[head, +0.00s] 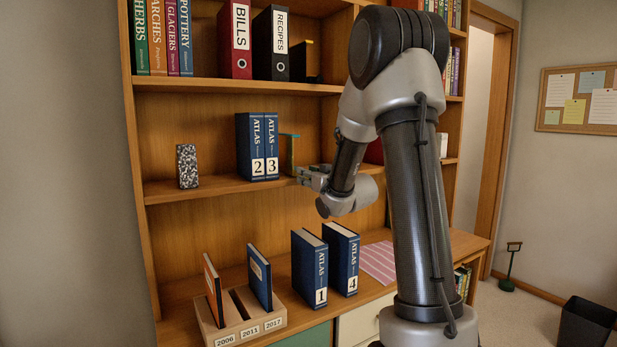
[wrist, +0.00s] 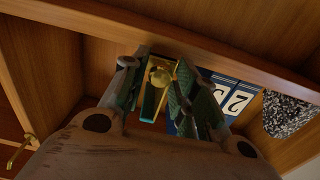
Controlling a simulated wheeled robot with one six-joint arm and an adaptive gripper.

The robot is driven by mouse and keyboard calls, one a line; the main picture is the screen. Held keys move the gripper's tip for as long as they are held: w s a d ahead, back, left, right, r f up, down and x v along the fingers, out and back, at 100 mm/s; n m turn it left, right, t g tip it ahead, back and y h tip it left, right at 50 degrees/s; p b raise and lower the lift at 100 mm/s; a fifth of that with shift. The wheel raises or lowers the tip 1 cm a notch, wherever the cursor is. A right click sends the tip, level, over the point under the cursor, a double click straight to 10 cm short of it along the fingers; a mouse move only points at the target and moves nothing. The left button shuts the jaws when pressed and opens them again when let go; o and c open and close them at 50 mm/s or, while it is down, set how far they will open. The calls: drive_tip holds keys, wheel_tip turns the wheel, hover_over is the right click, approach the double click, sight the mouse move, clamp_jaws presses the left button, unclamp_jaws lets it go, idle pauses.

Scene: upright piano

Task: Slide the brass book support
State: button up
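The brass book support (head: 291,149) stands on the middle shelf, just right of the atlas volumes 2 and 3 (head: 256,147). It shows a brass edge and a green face. In the wrist view its round brass knob (wrist: 161,77) lies between the fingers of my gripper (wrist: 156,88). The fingers are apart, one on each side of the support, with a small gap by the knob. In the head view my gripper (head: 302,174) is at the support's lower right. The support's foot is mostly hidden.
A speckled block (head: 187,166) stands left on the same shelf, with bare shelf between it and the atlases. Atlas volumes 1 (head: 310,268) and 4 (head: 342,258) stand on the lower top near a wooden slotted holder (head: 208,326). The shelf above holds binders (head: 236,42).

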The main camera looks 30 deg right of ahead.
clamp_jaws()
drive_tip(key=d, duration=1.5)
drive_tip(key=shift+w, duration=0.3)
drive_tip(key=o, duration=0.5)
unclamp_jaws()
drive_tip(key=shift+o, duration=0.2)
drive_tip(key=s, duration=1.2)
drive_tip(key=shift+d, duration=0.25)
